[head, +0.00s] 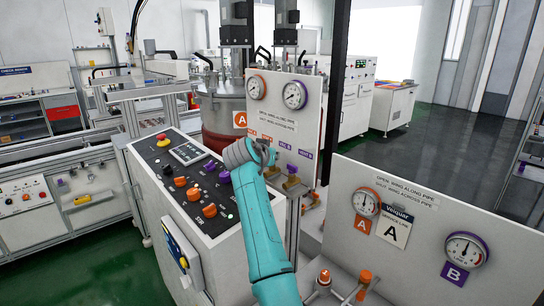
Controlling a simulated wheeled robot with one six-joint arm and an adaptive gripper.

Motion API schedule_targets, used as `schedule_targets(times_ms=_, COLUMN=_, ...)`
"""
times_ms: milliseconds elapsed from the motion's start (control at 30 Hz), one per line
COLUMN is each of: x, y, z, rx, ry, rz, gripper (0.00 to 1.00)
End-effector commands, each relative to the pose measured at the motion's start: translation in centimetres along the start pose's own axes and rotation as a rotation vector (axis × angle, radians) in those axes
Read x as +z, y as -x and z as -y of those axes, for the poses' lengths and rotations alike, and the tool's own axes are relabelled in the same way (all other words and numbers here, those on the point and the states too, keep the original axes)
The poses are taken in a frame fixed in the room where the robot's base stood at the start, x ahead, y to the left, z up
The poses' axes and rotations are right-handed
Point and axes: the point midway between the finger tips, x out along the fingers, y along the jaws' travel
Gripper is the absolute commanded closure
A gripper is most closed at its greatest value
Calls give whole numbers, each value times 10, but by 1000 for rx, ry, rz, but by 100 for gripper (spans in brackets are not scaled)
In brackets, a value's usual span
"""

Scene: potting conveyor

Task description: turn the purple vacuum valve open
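The upright valve panel (318,105) stands behind the console, with an orange-rimmed gauge (256,87) and a purple-rimmed gauge (295,95). Below them are two small orange labels and two purple labels (285,145), too small to read surely. A small purple handle (292,168) shows above brass fittings (291,183), just right of my gripper; its turn angle is unclear. My gripper (270,150), at the end of my teal arm, is at the panel's lower part. It hides the fittings under the orange labels. I cannot tell its finger opening or contact.
The console (165,200) at left carries orange and purple knobs and a red button (162,137). A second panel (430,220) at front right has gauges marked A and B, with orange-handled fittings (325,276) near its lower left. A dark post (332,90) rises behind.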

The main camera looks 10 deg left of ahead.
Motion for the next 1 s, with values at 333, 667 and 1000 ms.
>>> schedule_targets(times_ms=333, x=11, y=-4, z=0, rx=4, ry=7, rz=20, gripper=71)
schedule_targets(times_ms=667, x=6, y=-1, z=0, rx=1, ry=3, rz=10, gripper=64)
schedule_targets(times_ms=1000, x=4, y=30, z=1, rx=-2, ry=1, rz=6, gripper=64)
